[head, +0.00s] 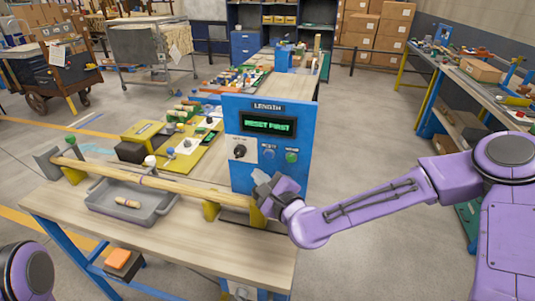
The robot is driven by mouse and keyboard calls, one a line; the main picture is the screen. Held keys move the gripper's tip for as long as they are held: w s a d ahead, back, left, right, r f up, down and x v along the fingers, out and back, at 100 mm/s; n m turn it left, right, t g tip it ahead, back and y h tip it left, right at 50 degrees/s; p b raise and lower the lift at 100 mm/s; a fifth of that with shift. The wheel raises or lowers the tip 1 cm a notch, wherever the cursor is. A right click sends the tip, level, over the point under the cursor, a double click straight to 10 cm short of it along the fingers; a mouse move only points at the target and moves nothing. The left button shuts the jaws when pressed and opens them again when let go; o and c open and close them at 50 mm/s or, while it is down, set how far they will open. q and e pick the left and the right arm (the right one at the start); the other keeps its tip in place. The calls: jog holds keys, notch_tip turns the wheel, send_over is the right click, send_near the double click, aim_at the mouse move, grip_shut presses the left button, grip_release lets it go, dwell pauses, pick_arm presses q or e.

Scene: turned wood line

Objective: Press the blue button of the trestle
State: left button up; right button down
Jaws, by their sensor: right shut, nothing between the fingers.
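The trestle's upright blue panel (236,111) stands at the front bench. Its label reads LENGTH and its green display (268,124) reads RESET FIRST. Below the display are a black knob (239,151), the blue button (269,152) and a green button (292,156). My right gripper (262,181) is shut and empty, in front of the panel's lower part, below the blue button in the picture. Whether it touches the panel I cannot tell. My left gripper is out of view; only a purple part of that arm shows at the lower left.
A long wooden bar (160,181) lies across yellow supports on the bench (150,240), left of the panel. A grey tray (160,213) with a small turned piece sits under it. A yellow board (200,152) with several parts lies behind.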

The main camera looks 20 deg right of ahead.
aim_at(269, 155)
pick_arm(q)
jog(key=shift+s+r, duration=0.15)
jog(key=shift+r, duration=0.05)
pick_arm(e)
jog(key=w+d, duration=0.1)
jog(key=w, duration=0.1)
jog(key=w+d, duration=0.2)
jog(key=shift+d+r, duration=0.1)
jog(key=shift+s, duration=0.1)
dwell(1.7)
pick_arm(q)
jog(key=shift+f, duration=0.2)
pick_arm(e)
jog(key=shift+w+d, duration=0.2)
jog(key=shift+w, duration=0.25)
pick_arm(q)
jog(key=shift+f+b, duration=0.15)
jog(key=shift+b, duration=0.2)
pick_arm(e)
jog(key=shift+w+d, duration=0.2)
jog(key=shift+w, duration=0.1)
jog(key=shift+s, duration=0.15)
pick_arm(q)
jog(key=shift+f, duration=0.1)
pick_arm(e)
jog(key=shift+s+a, duration=0.45)
jog(key=shift+s, duration=0.1)
